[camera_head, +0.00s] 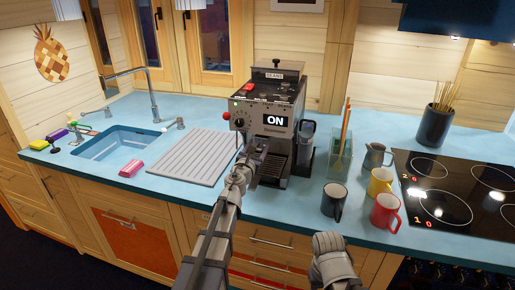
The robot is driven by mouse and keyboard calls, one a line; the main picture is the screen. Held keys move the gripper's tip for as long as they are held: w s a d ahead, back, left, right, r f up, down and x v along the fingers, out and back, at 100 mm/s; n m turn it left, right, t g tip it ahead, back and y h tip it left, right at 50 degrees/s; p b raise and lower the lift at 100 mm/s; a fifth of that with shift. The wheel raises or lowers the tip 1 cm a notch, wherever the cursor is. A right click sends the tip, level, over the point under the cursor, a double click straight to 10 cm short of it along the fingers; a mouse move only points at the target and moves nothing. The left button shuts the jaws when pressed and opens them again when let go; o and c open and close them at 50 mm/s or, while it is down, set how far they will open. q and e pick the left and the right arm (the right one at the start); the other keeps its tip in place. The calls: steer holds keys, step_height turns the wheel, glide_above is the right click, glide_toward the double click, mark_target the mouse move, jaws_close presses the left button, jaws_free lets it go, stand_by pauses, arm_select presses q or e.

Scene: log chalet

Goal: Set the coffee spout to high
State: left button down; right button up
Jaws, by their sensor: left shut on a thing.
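The coffee machine (243,112) stands on the blue counter, with a lit display reading ON, a red button on top and a red-tipped lever on its left side. My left gripper (242,158) is at the lower left front of the machine. It is shut on a small part there, which appears to be the coffee spout; the gripper hides most of it, so its height cannot be read. My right gripper (333,262) is low in front of the counter, apart from the machine, and its fingers cannot be made out.
A ribbed drainboard (180,157) and a sink (118,143) lie left of the machine. To its right stand a glass holder (340,158), a dark mug (334,200), a red mug (385,212), a yellow mug (380,182), a metal pitcher (375,158) and a black cooktop (455,190).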

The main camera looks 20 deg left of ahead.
stand_by(0.3)
arm_select(q)
step_height(320, 180, up, 3)
steer(key=p, duration=0.2)
steer(key=shift+f+p, duration=0.1)
steer(key=shift+p, duration=0.3)
steer(key=shift+w+f, duration=0.1)
steer(key=shift+f, duration=0.1)
steer(key=shift+c, duration=0.6)
jaws_free()
